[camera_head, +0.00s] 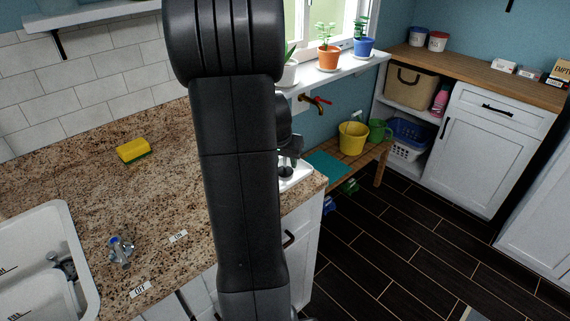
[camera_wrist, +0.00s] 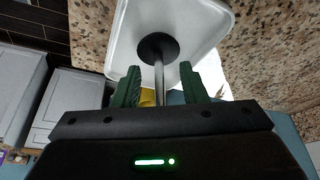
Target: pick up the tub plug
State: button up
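The tub plug (camera_wrist: 158,47) appears to be the dark round piece with a thin metal stem, in a white tray (camera_wrist: 205,14) in the wrist view. The stem runs between the two green fingers of my gripper (camera_wrist: 159,88), with gaps on both sides. My gripper is open around the stem and does not visibly press on it. In the head view the dark plug (camera_head: 286,172) shows low beside my arm, at the tray (camera_head: 300,178) on the counter's right end. My arm hides part of the tray, and my fingers are hard to make out there.
The granite counter (camera_head: 60,170) holds a yellow sponge (camera_head: 133,150), a blue-topped tap (camera_head: 120,251) and a white sink (camera_head: 82,240) at left. Potted plants (camera_head: 328,58) line the window sill. A low bench with a yellow bucket (camera_head: 352,136) stands beyond. The dark floor (camera_head: 420,240) is open.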

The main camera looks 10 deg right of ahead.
jog(key=shift+w+f, duration=0.1)
jog(key=shift+f, duration=0.25)
grip_shut()
jog(key=shift+r, duration=0.2)
